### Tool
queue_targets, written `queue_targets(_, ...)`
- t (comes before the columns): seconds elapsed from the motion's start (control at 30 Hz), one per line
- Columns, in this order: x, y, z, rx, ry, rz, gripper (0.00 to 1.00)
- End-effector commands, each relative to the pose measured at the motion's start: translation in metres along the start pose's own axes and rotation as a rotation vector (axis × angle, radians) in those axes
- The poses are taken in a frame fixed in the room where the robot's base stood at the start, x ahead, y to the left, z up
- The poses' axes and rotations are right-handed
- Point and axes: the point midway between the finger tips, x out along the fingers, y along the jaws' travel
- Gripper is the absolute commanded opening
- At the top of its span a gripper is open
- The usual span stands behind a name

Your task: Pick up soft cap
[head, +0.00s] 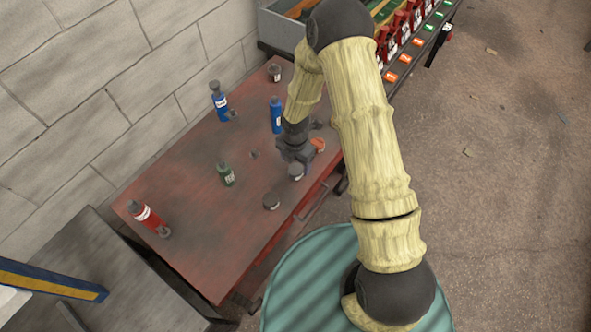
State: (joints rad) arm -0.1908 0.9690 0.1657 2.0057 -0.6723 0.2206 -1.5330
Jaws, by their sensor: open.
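My gripper (294,158) points down over the right part of the red bench top (190,200). Its jaws are open, though the fingers look small and dark here. Just below it is a small dark-topped, bluish round item (296,173); I cannot tell whether they touch. An orange item (318,145) lies just right of my gripper, partly hidden by it. A dark round, cap-like item (271,202) sits near the bench's front edge. I cannot tell for certain which of these is the soft cap.
Two blue bottles (219,102) (276,116), a green bottle (226,175), a red bottle (150,218) and a small dark jar (274,73) stand on the bench. A block wall (90,80) runs behind. A rack with red items (400,30) stands at top right.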

Motion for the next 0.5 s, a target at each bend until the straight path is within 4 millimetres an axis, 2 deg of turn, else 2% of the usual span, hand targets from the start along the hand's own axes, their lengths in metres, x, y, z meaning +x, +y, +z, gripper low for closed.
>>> queue_targets(0.33,0.002,0.0,0.0,-0.001,0.0,0.0,0.69)
queue_targets(0.5,0.015,0.001,0.001,-0.002,0.001,-0.002,0.69)
